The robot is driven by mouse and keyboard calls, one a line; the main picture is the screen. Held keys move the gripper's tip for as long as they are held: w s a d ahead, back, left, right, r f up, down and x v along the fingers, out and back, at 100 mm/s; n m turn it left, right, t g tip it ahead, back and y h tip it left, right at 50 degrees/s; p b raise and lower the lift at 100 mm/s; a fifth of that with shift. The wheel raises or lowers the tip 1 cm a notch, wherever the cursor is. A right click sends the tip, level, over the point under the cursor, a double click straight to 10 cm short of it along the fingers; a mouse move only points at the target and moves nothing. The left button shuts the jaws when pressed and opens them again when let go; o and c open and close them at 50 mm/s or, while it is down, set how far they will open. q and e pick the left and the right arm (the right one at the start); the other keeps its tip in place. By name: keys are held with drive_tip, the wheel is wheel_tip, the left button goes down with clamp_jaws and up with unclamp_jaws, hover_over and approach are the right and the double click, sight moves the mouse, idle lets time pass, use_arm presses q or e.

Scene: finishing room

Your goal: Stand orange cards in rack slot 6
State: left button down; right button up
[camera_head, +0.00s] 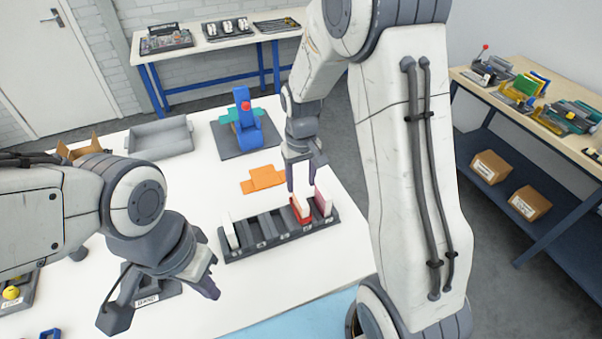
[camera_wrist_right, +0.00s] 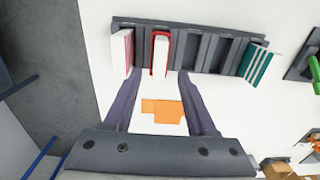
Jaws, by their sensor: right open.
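A flat orange piece with a stepped outline, the orange cards (camera_head: 263,179), lies on the white table behind the rack. It also shows between my fingers in the right wrist view (camera_wrist_right: 162,110). The dark slotted rack (camera_head: 282,238) holds red-and-white cards in two slots at its right end and pale cards at its left end; the middle slots look empty. In the right wrist view the cards at the rack's other end look teal (camera_wrist_right: 259,66). My right gripper (camera_head: 301,184) is open and empty above the table, just behind the rack. My left gripper (camera_head: 163,302) is open and empty, left of the rack.
A blue device with a red knob (camera_head: 245,122) stands on a dark base behind the orange cards. A grey tray (camera_head: 160,138) and a cardboard box (camera_head: 85,148) are at the back left. A small labelled holder (camera_head: 147,300) lies under my left gripper. The table's right edge is near the rack.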

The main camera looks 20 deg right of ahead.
drive_tip(key=s+a+r+n, duration=0.2)
drive_tip(key=s+a+r, duration=0.4)
drive_tip(key=a+r, duration=0.15)
drive_tip(key=s+a+r+n, duration=0.1)
drive_tip(key=s+a+n, duration=0.1)
drive_tip(key=s, duration=0.6)
drive_tip(key=s+a+r+n+y, duration=0.1)
drive_tip(key=s+a, duration=0.3)
drive_tip(key=s, duration=0.5)
drive_tip(key=shift+s+a+n, duration=0.3)
drive_tip(key=shift+n, duration=0.6)
drive_tip(key=shift+f+b, duration=0.1)
drive_tip(key=shift+b, duration=0.2)
wheel_tip(320, 180, down, 3)
drive_tip(key=b, duration=0.2)
drive_tip(key=shift+b, duration=0.35)
